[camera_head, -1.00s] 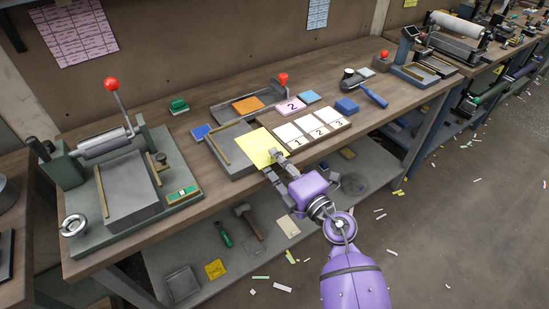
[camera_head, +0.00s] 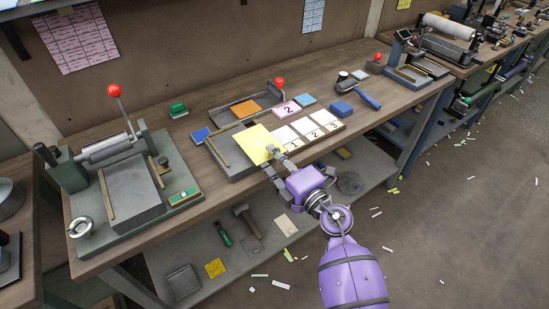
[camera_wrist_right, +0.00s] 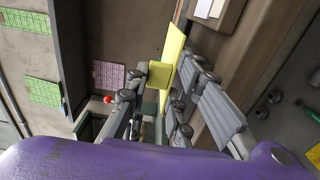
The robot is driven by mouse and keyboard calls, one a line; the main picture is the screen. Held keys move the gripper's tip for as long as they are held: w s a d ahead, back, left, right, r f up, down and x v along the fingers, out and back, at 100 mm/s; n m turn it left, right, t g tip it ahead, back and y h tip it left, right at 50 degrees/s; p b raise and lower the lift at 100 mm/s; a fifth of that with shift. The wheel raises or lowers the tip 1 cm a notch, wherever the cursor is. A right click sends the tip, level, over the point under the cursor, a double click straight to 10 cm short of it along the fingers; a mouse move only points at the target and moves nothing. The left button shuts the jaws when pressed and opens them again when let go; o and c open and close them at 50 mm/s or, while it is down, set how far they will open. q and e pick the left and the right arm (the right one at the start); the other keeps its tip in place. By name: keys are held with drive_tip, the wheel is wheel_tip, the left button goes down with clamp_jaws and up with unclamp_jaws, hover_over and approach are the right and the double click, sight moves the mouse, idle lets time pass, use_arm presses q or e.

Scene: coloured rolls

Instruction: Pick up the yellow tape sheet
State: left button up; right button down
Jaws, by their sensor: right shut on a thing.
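The yellow tape sheet (camera_head: 256,141) is over the right part of a grey tray with a brass strip (camera_head: 236,166). It seems raised a little above the tray. My right gripper (camera_head: 273,157) is shut on the sheet's near right corner. In the right wrist view, the sheet (camera_wrist_right: 174,48) stands nearly edge-on between the fingers of the right gripper (camera_wrist_right: 172,88). My left gripper is in neither view.
White numbered cards (camera_head: 311,131) lie right of the sheet. A roller press (camera_head: 115,150) with a red knob stands at left.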

use_arm(q)
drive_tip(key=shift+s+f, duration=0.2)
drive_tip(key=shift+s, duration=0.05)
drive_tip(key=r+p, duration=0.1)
drive_tip(key=p, duration=0.1)
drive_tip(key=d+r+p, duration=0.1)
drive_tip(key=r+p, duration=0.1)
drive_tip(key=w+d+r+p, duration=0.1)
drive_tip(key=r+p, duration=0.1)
use_arm(e)
drive_tip(key=s+d+r, duration=0.5)
drive_tip(key=s+d, duration=0.3)
drive_tip(key=s, duration=0.3)
drive_tip(key=shift+s, duration=0.25)
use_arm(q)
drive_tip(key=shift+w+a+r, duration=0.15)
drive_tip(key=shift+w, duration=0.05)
use_arm(e)
drive_tip(key=shift+d, duration=0.1)
